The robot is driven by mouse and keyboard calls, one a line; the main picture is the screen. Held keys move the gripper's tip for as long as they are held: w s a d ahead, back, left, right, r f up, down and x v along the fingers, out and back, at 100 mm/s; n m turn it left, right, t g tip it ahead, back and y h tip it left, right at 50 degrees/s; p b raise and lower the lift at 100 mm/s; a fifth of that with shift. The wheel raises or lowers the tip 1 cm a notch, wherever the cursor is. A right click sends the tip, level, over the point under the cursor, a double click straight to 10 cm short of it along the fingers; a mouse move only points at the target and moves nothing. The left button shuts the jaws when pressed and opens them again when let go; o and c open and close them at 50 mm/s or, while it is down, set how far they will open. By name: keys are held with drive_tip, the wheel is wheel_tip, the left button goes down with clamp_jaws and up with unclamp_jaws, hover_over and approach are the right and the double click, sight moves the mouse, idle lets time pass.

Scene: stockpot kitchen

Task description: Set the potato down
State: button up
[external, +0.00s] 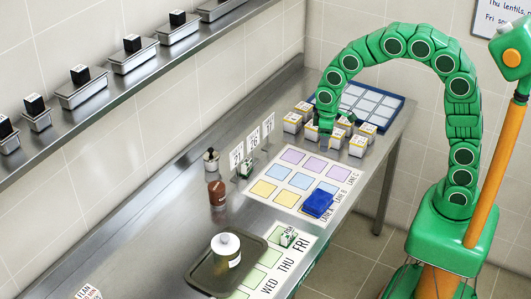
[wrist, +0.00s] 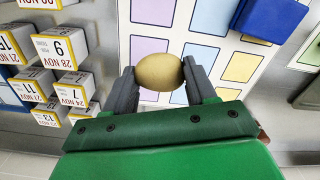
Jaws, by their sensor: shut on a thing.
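The potato (wrist: 160,72) is a tan, oval thing held between the two grey fingers of my gripper (wrist: 158,70) in the wrist view. The fingers press on its two ends. Behind it in that view is a white mat (wrist: 180,35) with purple, blue and yellow squares. In the external view my green gripper (external: 326,139) hangs down beside the white date boxes, near the far end of the mat (external: 327,168). I cannot make out the potato there. I cannot tell its height above the counter.
Several white and yellow date boxes (external: 292,122) stand close by, with a blue-framed grid tray (external: 385,102) behind. A folded blue cloth (external: 318,203) lies on the mat's near right corner. Number cards (external: 253,142), a brown bottle (external: 217,193) and a dark tray (external: 205,279) stand left or nearer.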

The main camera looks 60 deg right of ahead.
drive_tip(key=w+f, duration=0.2)
drive_tip(key=w, duration=0.3)
hover_over(298, 165)
drive_tip(key=s, duration=0.1)
drive_tip(key=f, duration=0.4)
drive_tip(key=shift+s+d+f, duration=0.2)
drive_tip(key=shift+d, duration=0.05)
drive_tip(key=shift+w+a+f, duration=0.1)
drive_tip(key=shift+w+f, duration=0.6)
drive_tip(key=shift+f, duration=1.55)
drive_tip(key=shift+f, duration=0.1)
drive_tip(key=o, duration=1)
drive_tip(key=shift+o, duration=0.2)
